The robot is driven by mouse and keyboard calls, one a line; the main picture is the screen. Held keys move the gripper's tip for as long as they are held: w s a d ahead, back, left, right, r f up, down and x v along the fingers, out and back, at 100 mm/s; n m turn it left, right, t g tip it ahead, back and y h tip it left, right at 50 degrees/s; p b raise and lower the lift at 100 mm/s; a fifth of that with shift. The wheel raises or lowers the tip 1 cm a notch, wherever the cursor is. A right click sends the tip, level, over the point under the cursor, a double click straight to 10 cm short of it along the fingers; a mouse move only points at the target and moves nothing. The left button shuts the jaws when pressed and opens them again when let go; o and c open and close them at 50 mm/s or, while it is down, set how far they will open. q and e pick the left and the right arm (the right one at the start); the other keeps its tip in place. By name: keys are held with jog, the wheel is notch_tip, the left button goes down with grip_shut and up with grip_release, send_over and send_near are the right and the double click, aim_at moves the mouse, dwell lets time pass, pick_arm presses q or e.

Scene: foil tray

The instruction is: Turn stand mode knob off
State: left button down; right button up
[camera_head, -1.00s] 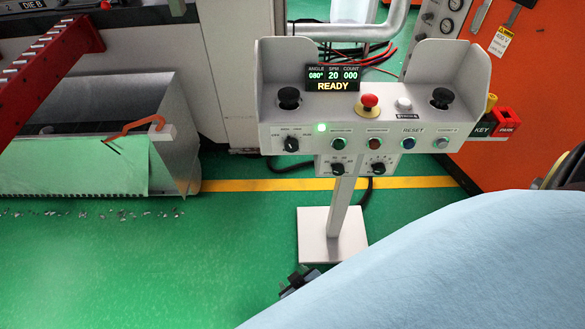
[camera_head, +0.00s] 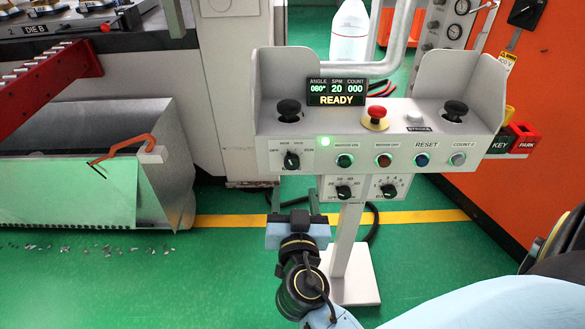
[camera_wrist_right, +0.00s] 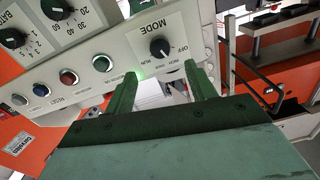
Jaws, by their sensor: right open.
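The mode knob (camera_head: 291,160) is a black rotary knob at the left end of the front face of the grey control stand (camera_head: 270,128), under a MODE label. In the right wrist view the knob (camera_wrist_right: 159,47) appears upside down, its white mark pointing toward the lower right, between the OFF and RUN ends; the exact setting is hard to read. My right gripper (camera_head: 293,193) is open and empty, below the knob in the head view, fingers upward. In the wrist view its two green fingers (camera_wrist_right: 160,75) are apart on either side below the knob, not touching it. My left gripper is not visible.
Right of the knob are several round buttons, including a green-ringed one (camera_head: 344,160). Two more knobs sit on a lower panel (camera_head: 344,192). A red emergency button (camera_head: 376,117) and a READY display (camera_head: 336,91) are above. A metal bin (camera_head: 165,170) stands left.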

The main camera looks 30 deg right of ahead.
aim_at(292, 165)
jog(key=p+x, duration=0.1)
jog(key=x, duration=0.7)
jog(key=shift+w+d, duration=0.2)
jog(key=shift+w, duration=0.15)
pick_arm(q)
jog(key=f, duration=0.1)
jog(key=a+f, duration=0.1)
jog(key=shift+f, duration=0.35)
pick_arm(e)
jog(key=c, duration=1)
